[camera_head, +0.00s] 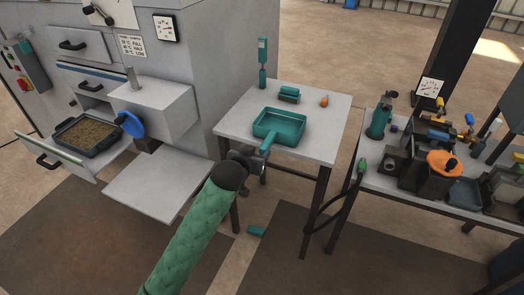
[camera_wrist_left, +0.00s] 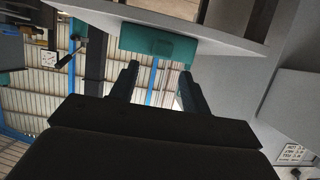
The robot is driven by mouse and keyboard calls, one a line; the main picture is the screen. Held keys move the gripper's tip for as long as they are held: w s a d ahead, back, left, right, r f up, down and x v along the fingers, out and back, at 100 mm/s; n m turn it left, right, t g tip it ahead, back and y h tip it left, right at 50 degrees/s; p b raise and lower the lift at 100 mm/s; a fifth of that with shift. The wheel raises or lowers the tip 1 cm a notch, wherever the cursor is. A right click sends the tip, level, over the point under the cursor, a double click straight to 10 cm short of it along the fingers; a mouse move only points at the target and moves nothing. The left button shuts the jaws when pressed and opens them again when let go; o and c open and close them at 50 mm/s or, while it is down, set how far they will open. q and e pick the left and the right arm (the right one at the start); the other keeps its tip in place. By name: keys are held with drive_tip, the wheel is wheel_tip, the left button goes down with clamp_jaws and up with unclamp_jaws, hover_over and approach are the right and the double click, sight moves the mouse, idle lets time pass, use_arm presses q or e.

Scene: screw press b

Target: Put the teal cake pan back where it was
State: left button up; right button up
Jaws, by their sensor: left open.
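The teal cake pan (camera_head: 296,139) sits upright on the small light-topped table, with its handle (camera_head: 267,146) pointing toward the table's front edge. My left gripper (camera_head: 262,158) is at that front edge, close to the handle. In the left wrist view its two fingers (camera_wrist_left: 160,82) are apart with nothing between them. A teal piece (camera_wrist_left: 158,42), apparently the pan's handle, shows just ahead of the fingertips at the table edge. I cannot tell whether they touch. My right gripper is in neither view.
A teal upright tool (camera_head: 262,62), a small teal block (camera_head: 289,94) and an orange item (camera_head: 324,101) stand behind the pan. A grey machine (camera_head: 235,60) with a dark tray (camera_head: 88,134) is at left. A cluttered bench (camera_head: 365,180) is at right. A teal block (camera_head: 256,231) lies on the floor.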

use_arm(q)
drive_tip(key=s+a+f+n+g+y, duration=0.1)
drive_tip(key=s+a+f+g, duration=0.15)
drive_tip(key=s+f, duration=0.7)
drive_tip(key=s+a+f+g+y, duration=0.1)
drive_tip(key=s+a+f+g, duration=0.15)
drive_tip(key=s+f, duration=0.7)
drive_tip(key=s+a+f+g, duration=0.1)
drive_tip(key=s+f+g, duration=0.2)
drive_tip(key=s+f, duration=0.7)
drive_tip(key=s+a+f+g+y, duration=0.1)
drive_tip(key=s+a+f+g, duration=0.1)
drive_tip(key=s+f, duration=0.9)
drive_tip(key=shift+s+a+f+n+g, duration=0.2)
drive_tip(key=shift+s+f+n+g, duration=0.1)
drive_tip(key=shift+g, duration=0.5)
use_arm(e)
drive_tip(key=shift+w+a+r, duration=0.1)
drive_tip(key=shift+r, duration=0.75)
